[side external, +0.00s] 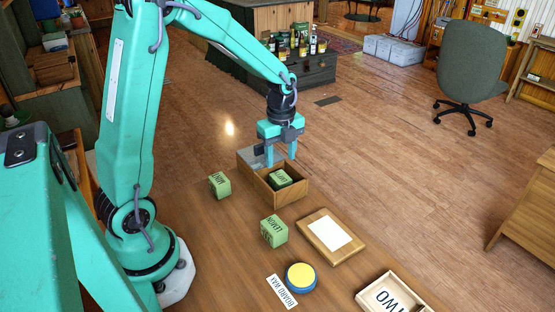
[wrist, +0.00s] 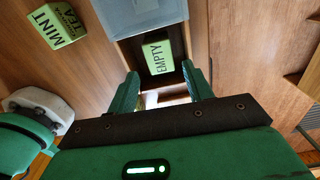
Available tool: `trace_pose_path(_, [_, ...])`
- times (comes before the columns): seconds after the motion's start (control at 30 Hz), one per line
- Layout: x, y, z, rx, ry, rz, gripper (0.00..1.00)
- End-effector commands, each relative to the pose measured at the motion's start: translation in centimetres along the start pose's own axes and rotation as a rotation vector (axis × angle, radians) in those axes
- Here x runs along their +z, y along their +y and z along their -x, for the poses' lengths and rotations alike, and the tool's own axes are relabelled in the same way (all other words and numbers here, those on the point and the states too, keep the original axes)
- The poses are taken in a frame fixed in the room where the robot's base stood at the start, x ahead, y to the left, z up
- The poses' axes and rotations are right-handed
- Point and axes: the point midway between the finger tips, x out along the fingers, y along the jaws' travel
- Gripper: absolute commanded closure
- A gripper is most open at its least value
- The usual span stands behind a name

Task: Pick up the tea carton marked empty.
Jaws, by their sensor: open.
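The tea carton marked EMPTY (wrist: 157,57) is green with a dark side and lies inside a wooden box (side external: 292,193). In the side view the carton (side external: 282,178) is partly hidden by the box wall. My gripper (side external: 281,159) is open, pointing down above the box, its fingers over the box's rear part. In the wrist view my gripper (wrist: 160,75) has its two fingers apart, one to each side of the box opening, with the carton seen beyond and between them. I cannot tell that either finger touches it.
A MINT tea carton (side external: 219,185) stands left of the box, and a LEMON carton (side external: 273,231) in front. A grey translucent lid (wrist: 145,14) covers part of the box. A board with white paper (side external: 331,236), a yellow-and-blue tin (side external: 301,277) and a TWO tray (side external: 421,302) lie nearer.

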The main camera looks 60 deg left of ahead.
Motion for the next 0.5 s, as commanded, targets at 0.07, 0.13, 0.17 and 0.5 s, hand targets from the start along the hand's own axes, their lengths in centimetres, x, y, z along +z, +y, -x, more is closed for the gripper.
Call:
trace_pose_path(0.07, [0.0,0.0,0.0,0.0,0.0,-0.001,0.49])
trace_pose_path(0.13, [0.0,0.0,-0.2,0.0,0.0,0.0,0.49])
trace_pose_path(0.17, [0.0,0.0,-0.3,0.001,0.0,0.0,0.49])
trace_pose_path(0.5, [-0.1,0.0,-2.5,-0.001,0.0,0.002,0.49])
